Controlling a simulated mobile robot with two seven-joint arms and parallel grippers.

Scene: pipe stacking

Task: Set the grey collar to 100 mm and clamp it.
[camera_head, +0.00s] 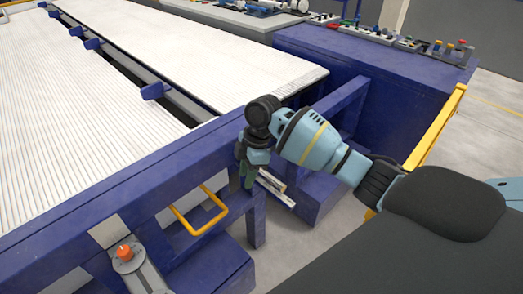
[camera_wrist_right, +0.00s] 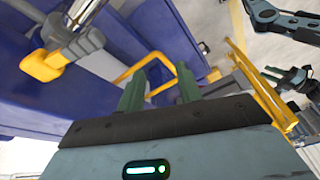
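My right gripper (camera_head: 247,178) points down beside the blue frame's rail in the head view. In the right wrist view its two green fingers (camera_wrist_right: 160,88) stand apart with nothing between them. A grey collar-like block (camera_wrist_right: 76,46) sits around a shiny rod (camera_wrist_right: 86,12) at the upper left of that view, with a yellow-orange knob (camera_wrist_right: 42,66) on it. It is left of the fingers and apart from them. In the head view an orange knob (camera_head: 125,252) sits on a grey fitting at lower left; I cannot tell whether it is the same one. No scale reading is legible. My left gripper is not identifiable.
A yellow handle (camera_head: 200,212) juts from the blue frame (camera_head: 90,205) left of my gripper. Silver strips (camera_head: 275,188) lie just right of the fingers. A yellow rail (camera_head: 435,130) stands at the right. Dark jointed parts (camera_wrist_right: 285,75) at the wrist view's right are unclear.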

